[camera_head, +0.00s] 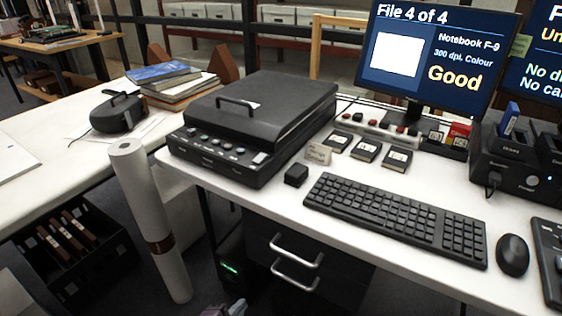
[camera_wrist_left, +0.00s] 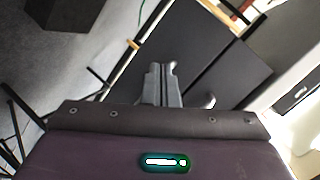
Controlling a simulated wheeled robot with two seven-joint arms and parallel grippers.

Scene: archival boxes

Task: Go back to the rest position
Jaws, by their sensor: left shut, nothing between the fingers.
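My left gripper (camera_head: 232,307) just shows at the bottom edge of the head view, low in front of the desk and away from everything on it. In the left wrist view its fingers (camera_wrist_left: 162,70) are together with nothing between them. They point toward dark panels below desk height. My right gripper is in neither view.
The white desk (camera_head: 280,205) holds a black scanner (camera_head: 250,120), a keyboard (camera_head: 395,215), a mouse (camera_head: 512,254) and a monitor (camera_head: 430,50) reading "Good". A paper roll (camera_head: 145,210) stands left of the desk. A drawer unit (camera_head: 300,262) is beneath it.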

